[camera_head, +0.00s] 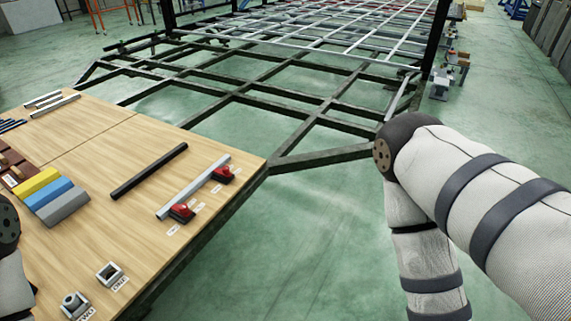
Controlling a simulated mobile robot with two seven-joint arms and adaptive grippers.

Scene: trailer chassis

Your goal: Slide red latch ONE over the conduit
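Two red latches with dark bases are on the wooden table. The nearer red latch (182,211) is by the near end of a silver bar (193,187), which may be the conduit. The farther red latch (222,174) is by the bar's far end. I cannot tell whether either latch touches the bar. Small white labels lie beside them, too small to read, so I cannot tell which latch is ONE. My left arm shows at the left edge and my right arm at the right. Both grippers are out of frame.
A black bar (148,171) lies left of the silver bar. Yellow, blue and grey blocks (51,196) lie farther left. Square grey pieces (110,275) labelled ONE and TWO sit near the front. The chassis frame (255,101) extends behind the table (110,215); open floor lies right.

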